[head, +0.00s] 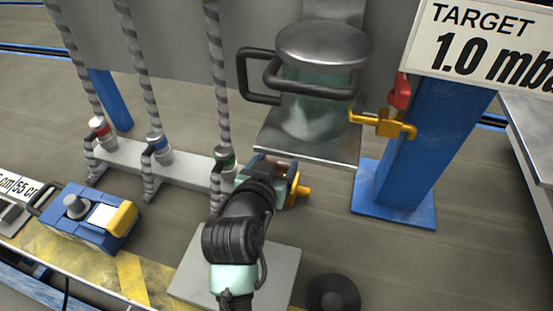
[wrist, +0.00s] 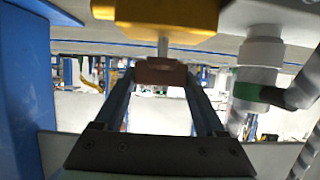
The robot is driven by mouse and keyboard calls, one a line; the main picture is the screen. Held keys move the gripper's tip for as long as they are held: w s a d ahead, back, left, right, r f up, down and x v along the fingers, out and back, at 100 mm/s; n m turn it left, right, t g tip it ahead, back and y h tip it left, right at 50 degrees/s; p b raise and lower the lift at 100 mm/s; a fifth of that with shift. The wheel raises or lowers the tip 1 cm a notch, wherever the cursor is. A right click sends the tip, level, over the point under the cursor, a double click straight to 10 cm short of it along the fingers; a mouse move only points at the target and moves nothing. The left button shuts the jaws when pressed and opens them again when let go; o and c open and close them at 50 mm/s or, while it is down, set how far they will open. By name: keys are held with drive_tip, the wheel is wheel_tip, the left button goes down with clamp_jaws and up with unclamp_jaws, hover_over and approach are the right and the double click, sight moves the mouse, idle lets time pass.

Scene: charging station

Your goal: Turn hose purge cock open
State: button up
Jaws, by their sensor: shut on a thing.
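The hose purge cock has a yellow body (head: 303,191) just right of the green-collared hose coupling (head: 225,157) in the head view. The yellow body (wrist: 172,16) fills the top of the wrist view, with a short metal stem below it leading to a red-brown handle (wrist: 160,73). My gripper (wrist: 161,80) is shut on this handle, one finger on each side. In the head view my gripper (head: 285,178) reaches the cock from the lower left, and my wrist hides part of the cock. The handle's exact angle is hard to tell.
A second yellow valve (head: 388,124) with a red handle (head: 400,92) sits on the blue post (head: 420,160). A glass vessel (head: 315,95) with black handles stands on a metal shelf behind. Red and blue hose couplings stand left; a blue-yellow device (head: 85,220) lies front left.

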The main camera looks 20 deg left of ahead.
drive_tip(key=shift+r+y+p, duration=0.15)
drive_tip(key=shift+y+p, duration=0.15)
drive_tip(key=shift+p, duration=0.25)
drive_tip(key=shift+d+r+n+y+p, duration=0.1)
drive_tip(key=shift+n+y+p, duration=0.4)
drive_tip(key=shift+n+p, duration=0.3)
drive_tip(key=shift+n+g+y+p, duration=0.3)
drive_tip(key=shift+n+y+p, duration=0.2)
drive_tip(key=shift+y+p, duration=0.35)
drive_tip(key=shift+f+n+g+y, duration=0.25)
drive_tip(key=shift+n+g+y, duration=0.15)
drive_tip(key=shift+n+y, duration=0.7)
drive_tip(key=n+g+y+b, duration=0.1)
drive_tip(key=n+y+b, duration=0.1)
drive_tip(key=n+y, duration=0.1)
drive_tip(key=shift+w+f+g, duration=0.1)
drive_tip(key=shift+f+g, duration=0.05)
drive_tip(key=shift+g, duration=0.25)
drive_tip(key=n+g+y+b, duration=0.2)
drive_tip(key=shift+n, duration=0.4)
drive_tip(key=n+g+y+b, duration=0.1)
drive_tip(key=n+g+b, duration=0.1)
drive_tip(key=g, duration=0.1)
drive_tip(key=n+g+y+b, duration=0.1)
drive_tip(key=n+g+b, duration=0.1)
drive_tip(key=n+g, duration=0.1)
drive_tip(key=shift+n+g+y+b, duration=0.25)
drive_tip(key=shift+n+g+b, duration=0.05)
